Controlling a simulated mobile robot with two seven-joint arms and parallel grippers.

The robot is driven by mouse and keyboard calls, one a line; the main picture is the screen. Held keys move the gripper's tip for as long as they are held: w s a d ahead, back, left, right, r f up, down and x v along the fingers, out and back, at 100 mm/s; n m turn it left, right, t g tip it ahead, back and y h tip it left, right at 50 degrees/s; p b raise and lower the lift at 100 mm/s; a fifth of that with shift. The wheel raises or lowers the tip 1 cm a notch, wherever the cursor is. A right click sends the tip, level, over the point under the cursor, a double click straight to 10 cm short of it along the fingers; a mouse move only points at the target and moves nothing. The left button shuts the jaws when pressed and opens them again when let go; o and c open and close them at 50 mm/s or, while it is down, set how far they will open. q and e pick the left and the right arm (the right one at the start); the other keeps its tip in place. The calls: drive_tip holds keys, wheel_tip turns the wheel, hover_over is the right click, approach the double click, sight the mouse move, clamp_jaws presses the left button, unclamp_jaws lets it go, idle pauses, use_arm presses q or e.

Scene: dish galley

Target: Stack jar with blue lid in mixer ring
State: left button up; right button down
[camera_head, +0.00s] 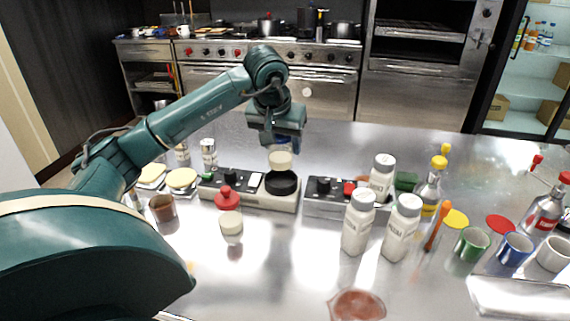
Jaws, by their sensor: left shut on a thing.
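The jar with the blue lid (280,160) is in my left gripper (283,142), in the middle of the head view. Its cream body hangs below the fingers, upright as far as I can see; the gripper covers most of the blue lid. The jar is just above the black mixer ring (283,184), on the right end of a pale mixer base (250,200) with knobs. A small gap seems to show between the jar's bottom and the ring. My right gripper is not in view.
A red-lidded jar (231,226) stands in front of the mixer. A second device with knobs (325,204) stands to its right. White bottles (357,226), colored cups (471,244) and oil bottles (431,187) crowd the right side.

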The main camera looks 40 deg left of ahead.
sight(278, 137)
use_arm(q)
drive_tip(key=shift+f, duration=2.15)
drive_tip(key=shift+f+b, duration=0.35)
drive_tip(key=o, duration=1.2)
drive_tip(key=shift+d, duration=0.1)
drive_tip(key=p+v, duration=0.1)
drive_tip(key=v, duration=1)
drive_tip(key=shift+r, duration=0.4)
drive_tip(key=shift+s+d+r, duration=0.1)
drive_tip(key=shift+s+r, duration=0.15)
drive_tip(key=shift+r, duration=0.15)
drive_tip(key=shift+s+f, duration=0.1)
